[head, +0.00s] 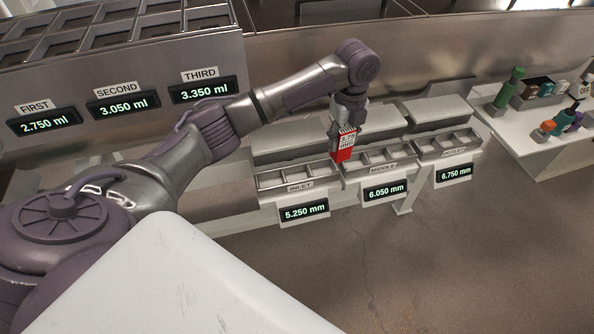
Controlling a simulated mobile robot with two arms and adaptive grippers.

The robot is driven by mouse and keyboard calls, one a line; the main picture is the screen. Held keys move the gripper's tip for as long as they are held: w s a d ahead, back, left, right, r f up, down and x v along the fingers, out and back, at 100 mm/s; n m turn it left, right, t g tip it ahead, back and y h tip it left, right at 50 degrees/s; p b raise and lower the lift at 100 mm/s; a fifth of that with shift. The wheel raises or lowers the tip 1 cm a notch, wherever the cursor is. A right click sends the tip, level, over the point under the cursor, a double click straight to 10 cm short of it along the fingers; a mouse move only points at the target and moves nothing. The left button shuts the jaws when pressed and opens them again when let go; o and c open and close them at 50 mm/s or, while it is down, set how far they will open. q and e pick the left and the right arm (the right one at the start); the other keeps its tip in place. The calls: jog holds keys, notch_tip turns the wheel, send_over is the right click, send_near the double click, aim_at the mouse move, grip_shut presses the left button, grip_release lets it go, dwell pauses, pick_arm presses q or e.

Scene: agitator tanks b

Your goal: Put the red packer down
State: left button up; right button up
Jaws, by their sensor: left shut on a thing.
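My left gripper (348,112) points down and is shut on the red packer (344,156), a small red block with a white printed label. The packer hangs upright over the gap between the INLET tray (297,177) and the MIDDLE tray (378,162). I cannot tell whether its lower end touches a tray edge. The OUTLET tray (448,145) is to the right. The trays have several small compartments. Displays under them read 5.250 mm, 6.050 mm and 6.750 mm. My right gripper is not in view.
A large divided metal rack (150,68) stands at the back left, with FIRST, SECOND and THIRD displays. Grey raised blocks (290,142) stand behind the trays. A white table (545,140) at the right holds several coloured items. The floor in front is clear.

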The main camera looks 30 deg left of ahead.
pick_arm(q)
jog(key=shift+w+a+r+m, duration=0.35)
jog(key=shift+w+m, duration=0.25)
jog(key=shift+m, duration=0.2)
jog(key=shift+s+a+f+p, duration=0.2)
jog(key=shift+s+a+f, duration=1.15)
jog(key=shift+f, duration=0.45)
jog(key=shift+s+a+f+p, duration=0.15)
jog(key=shift+s+a+f, duration=1)
jog(key=shift+a+f, duration=0.5)
jog(key=shift+s+a+f+p, duration=0.2)
jog(key=shift+s+a+f, duration=1.1)
jog(key=shift+f, duration=0.6)
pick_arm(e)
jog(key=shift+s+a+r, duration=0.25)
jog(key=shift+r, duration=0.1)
pick_arm(q)
jog(key=o, duration=0.8)
jog(key=shift+f, duration=0.15)
jog(key=o, duration=0.4)
